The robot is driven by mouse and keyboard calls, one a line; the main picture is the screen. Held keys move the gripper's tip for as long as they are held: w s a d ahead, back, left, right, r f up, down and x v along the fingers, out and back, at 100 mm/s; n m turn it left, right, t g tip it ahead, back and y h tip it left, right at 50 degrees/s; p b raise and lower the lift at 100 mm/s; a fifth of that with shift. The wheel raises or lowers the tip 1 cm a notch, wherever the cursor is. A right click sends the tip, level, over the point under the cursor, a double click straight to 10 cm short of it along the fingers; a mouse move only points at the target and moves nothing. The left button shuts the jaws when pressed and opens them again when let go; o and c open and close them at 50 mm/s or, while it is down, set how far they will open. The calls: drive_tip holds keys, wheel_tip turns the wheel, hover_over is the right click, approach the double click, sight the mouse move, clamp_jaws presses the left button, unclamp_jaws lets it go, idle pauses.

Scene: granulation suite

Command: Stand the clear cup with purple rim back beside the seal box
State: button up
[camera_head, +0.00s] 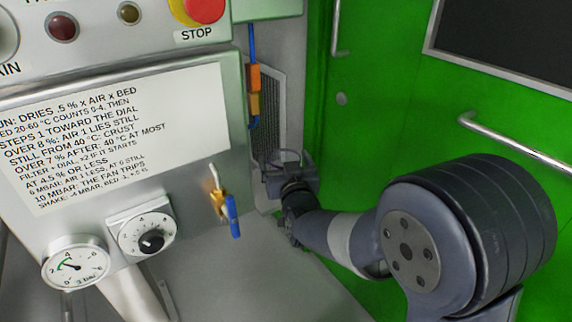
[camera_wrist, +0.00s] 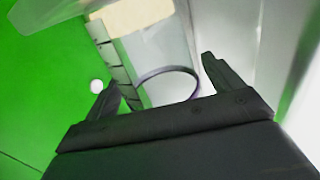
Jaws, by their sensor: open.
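In the wrist view the clear cup with a purple rim (camera_wrist: 168,71) shows its rim towards me, between my fingertips in the picture. Its see-through body seems to run away from me towards the top. My gripper (camera_wrist: 158,85) is open, with a finger on each side of the rim; I cannot tell whether either touches it. In the head view my gripper (camera_head: 289,188) is at the far end of my arm, by the grey panel and green door. A thin dark ring there may be the cup's rim. I cannot make out a seal box for sure.
A pale beige block (camera_wrist: 138,15) and a grey strip with dark marks (camera_wrist: 112,52) lie beyond the cup. The machine cabinet (camera_head: 130,130) with gauge, dial and blue-handled valve (camera_head: 233,215) stands left of my arm. Green doors (camera_head: 385,100) with handles stand behind.

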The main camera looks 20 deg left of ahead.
drive_tip(key=shift+r, duration=0.2)
drive_tip(key=p+v, duration=0.1)
drive_tip(key=v, duration=1.1)
drive_tip(key=shift+p, duration=0.4)
drive_tip(key=shift+f, duration=0.1)
